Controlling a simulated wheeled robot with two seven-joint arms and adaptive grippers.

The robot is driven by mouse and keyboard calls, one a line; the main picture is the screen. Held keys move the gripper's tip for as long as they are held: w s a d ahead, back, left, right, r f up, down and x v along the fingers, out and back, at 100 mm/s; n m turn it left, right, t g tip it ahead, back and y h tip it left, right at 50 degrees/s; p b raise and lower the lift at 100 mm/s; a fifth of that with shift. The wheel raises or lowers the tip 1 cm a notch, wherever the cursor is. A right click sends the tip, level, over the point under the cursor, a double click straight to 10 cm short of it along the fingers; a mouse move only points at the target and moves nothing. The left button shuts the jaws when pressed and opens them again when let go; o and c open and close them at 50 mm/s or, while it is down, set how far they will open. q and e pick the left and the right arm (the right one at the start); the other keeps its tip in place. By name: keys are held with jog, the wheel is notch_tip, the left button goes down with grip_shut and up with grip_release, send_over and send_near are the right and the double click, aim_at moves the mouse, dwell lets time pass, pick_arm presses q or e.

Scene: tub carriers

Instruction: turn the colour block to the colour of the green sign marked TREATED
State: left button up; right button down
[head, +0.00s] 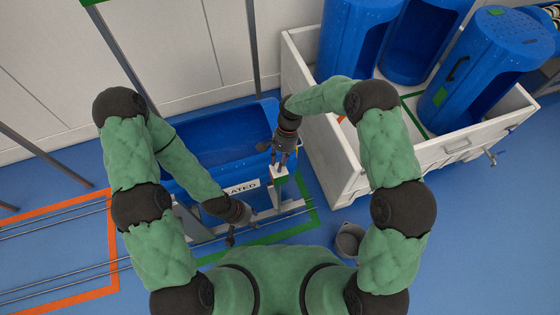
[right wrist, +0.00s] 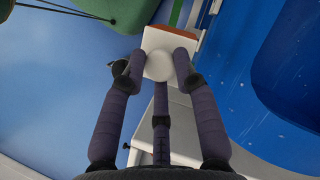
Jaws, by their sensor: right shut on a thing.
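The colour block (head: 280,181) is a small block below my right gripper, in front of the blue tub. It shows a white top and a green face towards me in the head view. In the right wrist view the block (right wrist: 184,42) shows white, with an orange-red face at its far edge. My right gripper (head: 279,165) is shut on the block's round white knob (right wrist: 159,66). A sign plate (head: 242,187) on the tub's front shows "ATED"; my left arm hides the rest. My left gripper (head: 238,230) is empty, its fingers apart, low before the tub.
The blue tub (head: 225,135) stands behind both grippers. A white cart (head: 345,165) with blue tubs is at right. A grey bucket (head: 349,240) stands on the floor. Green (head: 275,237) and orange (head: 112,235) floor lines and rails run near the tub.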

dwell(0.4)
jog(key=c, duration=0.9)
grip_release()
jog(key=shift+s+a, duration=0.1)
jog(key=v, duration=1.2)
